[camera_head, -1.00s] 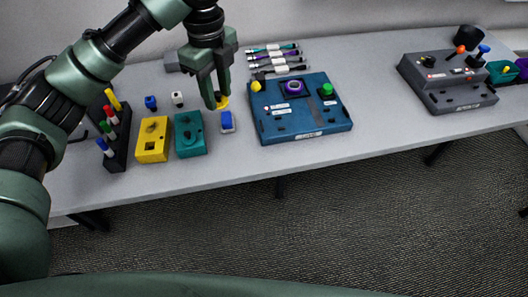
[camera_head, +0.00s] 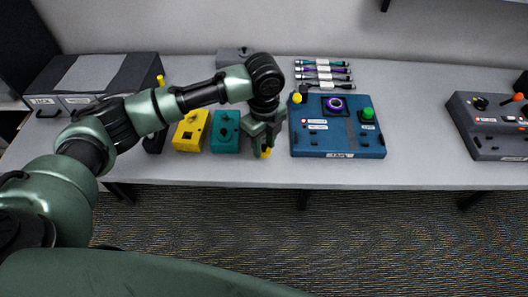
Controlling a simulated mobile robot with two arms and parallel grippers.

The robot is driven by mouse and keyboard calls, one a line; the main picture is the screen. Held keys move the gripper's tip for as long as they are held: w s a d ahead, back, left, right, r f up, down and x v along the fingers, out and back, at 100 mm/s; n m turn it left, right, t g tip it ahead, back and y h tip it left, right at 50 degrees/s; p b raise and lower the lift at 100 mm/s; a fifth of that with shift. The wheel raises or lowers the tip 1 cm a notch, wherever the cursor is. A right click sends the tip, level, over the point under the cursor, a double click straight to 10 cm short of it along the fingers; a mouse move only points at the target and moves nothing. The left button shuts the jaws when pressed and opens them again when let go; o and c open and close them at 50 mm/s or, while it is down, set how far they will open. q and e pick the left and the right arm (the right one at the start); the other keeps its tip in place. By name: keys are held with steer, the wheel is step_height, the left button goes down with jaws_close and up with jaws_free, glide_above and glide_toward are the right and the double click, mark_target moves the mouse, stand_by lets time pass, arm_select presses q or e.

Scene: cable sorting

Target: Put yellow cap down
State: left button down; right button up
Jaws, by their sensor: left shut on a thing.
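The yellow cap (camera_head: 266,152) is between the fingertips of my left gripper (camera_head: 264,148), low over the front part of the table, just left of the blue control box. The gripper is shut on it and points down. I cannot tell whether the cap touches the table or something beneath it, since the fingers hide the spot. My right gripper is not in view.
The blue box (camera_head: 337,142) with a purple ring and green button stands right of the gripper. A teal block (camera_head: 226,132) and yellow block (camera_head: 191,131) stand to its left. Several cables (camera_head: 323,70) lie behind. A grey control box (camera_head: 488,128) stands far right.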

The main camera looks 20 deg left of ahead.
mark_target(264, 151)
arm_select(q)
step_height(264, 151, down, 4)
steer(key=shift+f+p, duration=0.25)
steer(key=shift+p, duration=0.05)
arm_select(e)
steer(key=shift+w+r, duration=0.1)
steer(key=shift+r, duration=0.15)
arm_select(q)
steer(key=c, duration=1.4)
jaws_free()
steer(key=shift+f, duration=0.15)
steer(key=o, duration=0.4)
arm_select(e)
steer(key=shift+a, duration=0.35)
arm_select(q)
steer(key=shift+o, duration=0.2)
step_height(264, 151, up, 12)
steer(key=shift+r+b, duration=0.2)
steer(key=shift+b, duration=0.85)
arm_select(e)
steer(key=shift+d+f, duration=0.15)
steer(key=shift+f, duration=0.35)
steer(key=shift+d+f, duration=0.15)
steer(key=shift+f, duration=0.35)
arm_select(q)
steer(key=shift+f, duration=0.1)
